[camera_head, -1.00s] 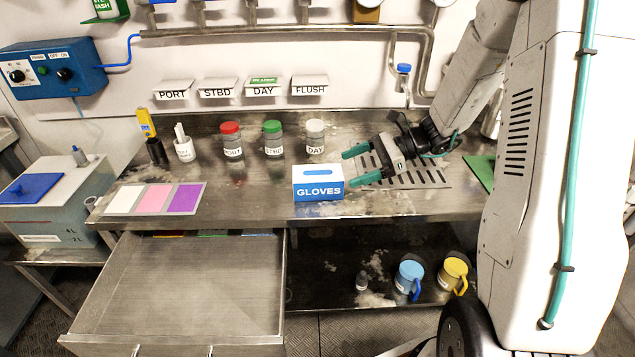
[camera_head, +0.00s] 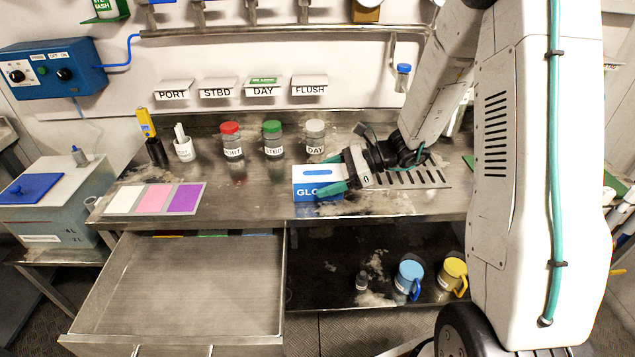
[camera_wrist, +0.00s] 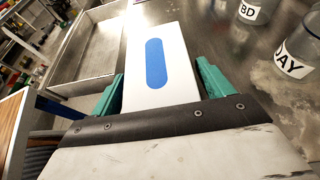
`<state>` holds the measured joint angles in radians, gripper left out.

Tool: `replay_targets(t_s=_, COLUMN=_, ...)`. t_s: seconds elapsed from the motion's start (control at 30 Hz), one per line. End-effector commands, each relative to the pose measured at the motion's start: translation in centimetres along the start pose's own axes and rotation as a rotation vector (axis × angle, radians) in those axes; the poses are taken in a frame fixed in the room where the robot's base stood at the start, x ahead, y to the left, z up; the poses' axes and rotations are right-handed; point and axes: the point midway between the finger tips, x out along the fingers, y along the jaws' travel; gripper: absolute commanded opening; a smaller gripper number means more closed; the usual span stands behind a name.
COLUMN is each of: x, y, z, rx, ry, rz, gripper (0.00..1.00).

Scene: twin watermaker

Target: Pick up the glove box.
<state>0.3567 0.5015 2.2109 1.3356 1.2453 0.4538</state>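The glove box (camera_head: 306,184) is a small white and blue carton with a blue slot on top. It stands on the steel counter, its front lettering partly hidden by a green finger. My gripper (camera_head: 333,172) is at the right end of the box with its green fingers open, one on the near side and one on the far side. In the wrist view the box (camera_wrist: 158,62) lies between the two fingers (camera_wrist: 160,92), with a visible gap at the left finger and a small one at the right.
The DAY jar (camera_head: 315,137), STBD jar (camera_head: 273,140) and PORT jar (camera_head: 231,141) stand behind the box. An open, empty drawer (camera_head: 190,290) juts out below the counter (camera_head: 250,206).

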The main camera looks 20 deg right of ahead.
Motion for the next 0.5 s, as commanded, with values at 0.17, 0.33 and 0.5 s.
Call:
replay_targets(t_s=0.17, x=-0.03, y=-0.01, z=0.01, rx=0.000, ry=0.000, rz=0.000, gripper=0.36)
replay_targets(t_s=0.33, x=-0.05, y=-0.02, z=0.03, rx=-0.001, ry=0.000, rz=0.000, gripper=0.36)
replay_targets(t_s=0.5, x=-0.13, y=-0.03, z=0.22, rx=-0.002, ry=0.000, rz=0.000, gripper=0.36)
